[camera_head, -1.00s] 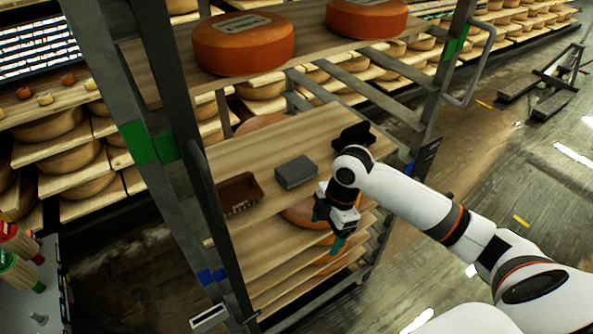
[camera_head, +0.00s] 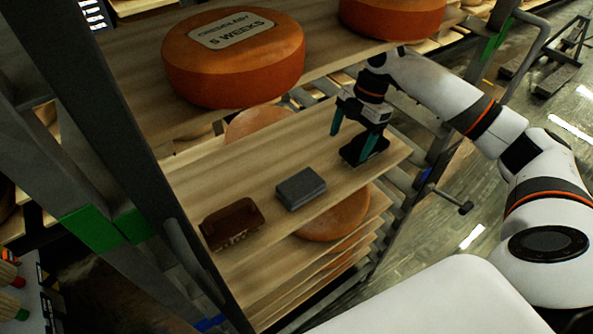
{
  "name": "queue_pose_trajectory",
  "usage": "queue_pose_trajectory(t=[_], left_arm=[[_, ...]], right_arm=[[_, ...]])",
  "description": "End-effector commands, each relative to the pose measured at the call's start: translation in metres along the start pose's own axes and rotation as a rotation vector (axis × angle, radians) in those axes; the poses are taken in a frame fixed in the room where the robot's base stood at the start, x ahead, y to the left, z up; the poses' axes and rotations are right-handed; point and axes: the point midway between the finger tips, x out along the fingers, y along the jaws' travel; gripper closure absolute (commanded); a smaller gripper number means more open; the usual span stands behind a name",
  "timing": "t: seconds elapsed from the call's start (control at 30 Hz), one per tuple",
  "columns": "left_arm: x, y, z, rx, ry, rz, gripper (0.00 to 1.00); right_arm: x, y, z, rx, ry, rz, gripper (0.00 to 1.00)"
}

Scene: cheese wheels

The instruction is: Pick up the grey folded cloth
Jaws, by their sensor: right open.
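The grey folded cloth (camera_head: 301,188) lies flat on a wooden shelf board, a small dark grey block shape. My right gripper (camera_head: 352,142) is above the same board, to the right of and farther back than the cloth. Its two teal-tipped fingers are apart and point down, with nothing seen between them and a clear gap to the cloth. My left gripper is not in view.
A black object (camera_head: 350,154) lies on the board just under my right gripper, partly hidden. A brown brush-like item (camera_head: 231,223) lies left of the cloth. Large orange cheese wheels (camera_head: 233,72) rest on the shelf above. Rack posts (camera_head: 122,160) stand at left.

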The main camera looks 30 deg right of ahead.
Motion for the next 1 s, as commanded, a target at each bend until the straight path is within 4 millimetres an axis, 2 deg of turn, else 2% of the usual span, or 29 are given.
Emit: queue_pose_trajectory(t=[0.17,0.3,0.5,0.77,0.83,1.0], left_arm=[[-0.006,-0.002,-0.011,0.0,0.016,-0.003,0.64],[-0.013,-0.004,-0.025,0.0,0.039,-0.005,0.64],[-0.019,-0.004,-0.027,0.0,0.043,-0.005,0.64],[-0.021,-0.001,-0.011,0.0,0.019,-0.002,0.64],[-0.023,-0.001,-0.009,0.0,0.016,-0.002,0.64],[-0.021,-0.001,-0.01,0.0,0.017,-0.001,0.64]], right_arm=[[0.005,0.0,0.025,-0.008,-0.003,0.001,0.18],[0.013,0.0,0.055,-0.009,-0.003,0.0,0.18],[0.023,0.0,0.091,-0.005,-0.003,0.0,0.18],[0.029,0.0,0.109,-0.003,-0.001,0.0,0.18],[0.031,0.0,0.119,-0.005,-0.003,0.0,0.18],[0.064,0.001,0.115,0.0,-0.001,0.003,0.18]])
